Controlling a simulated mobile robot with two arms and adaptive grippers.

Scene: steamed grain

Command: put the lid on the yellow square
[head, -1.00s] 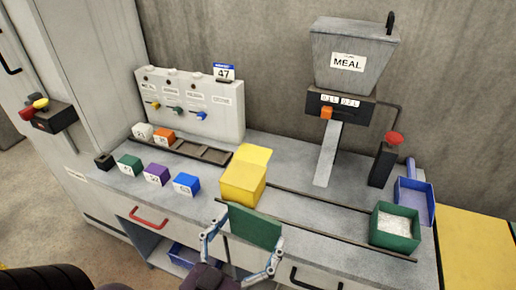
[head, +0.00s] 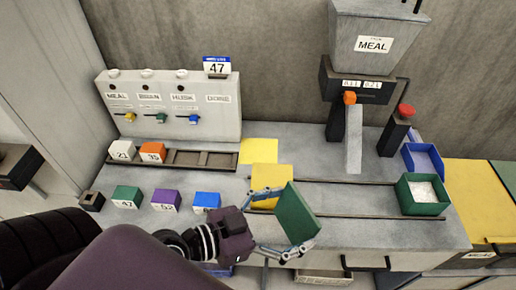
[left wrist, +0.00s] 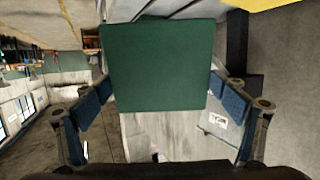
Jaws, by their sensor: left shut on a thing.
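The lid is a dark green flat plate (head: 297,213), tilted up on edge in the head view. The lid (left wrist: 160,65) fills the upper middle of the left wrist view, between the fingers of my left gripper (left wrist: 160,92). The flat yellow square (head: 258,150) lies on the counter behind a yellow box (head: 271,178). The lid is apart from the square. My gripper partly hides the box. My right gripper is out of view.
A green tray of pale grain (head: 423,194) and a blue tray (head: 425,160) stand at the right. The meal hopper (head: 372,45) stands behind. Numbered blocks, including a blue one (head: 206,201), stand left of the box. Rails cross the counter right of it.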

